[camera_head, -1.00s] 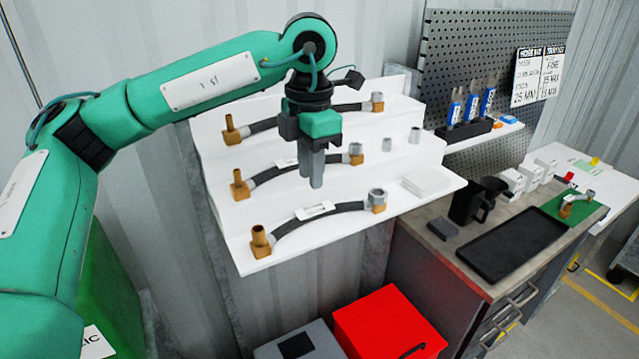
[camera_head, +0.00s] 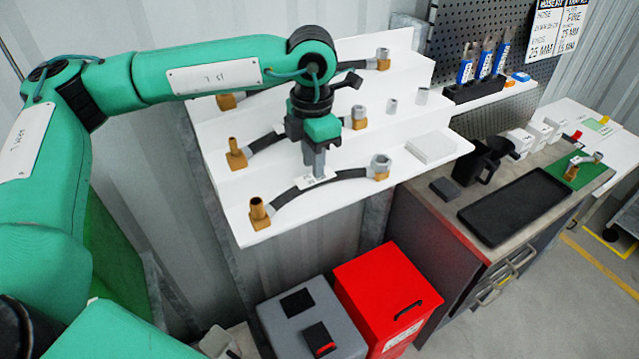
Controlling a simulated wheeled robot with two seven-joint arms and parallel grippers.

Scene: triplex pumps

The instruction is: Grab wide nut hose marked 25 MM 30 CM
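Three black hoses lie on a white stepped shelf (camera_head: 240,200), each with a brass fitting at its left end and a nut fitting at its right. The front hose (camera_head: 345,174) has a wide silver nut (camera_head: 380,164) and a white tag (camera_head: 312,181) too small to read. The middle hose (camera_head: 264,143) is partly behind my gripper. The back hose (camera_head: 347,66) is largely hidden by my arm. My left gripper (camera_head: 317,172) points down at the middle of the front hose, its fingertips at the tag. Its finger gap and any contact are unclear. My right gripper is out of view.
A white block (camera_head: 432,148) and small silver nuts (camera_head: 391,106) sit on the shelf's right side. A workbench at right holds a black tray (camera_head: 514,213) and black jugs (camera_head: 478,165). A red box (camera_head: 388,290) and grey box (camera_head: 300,330) stand below.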

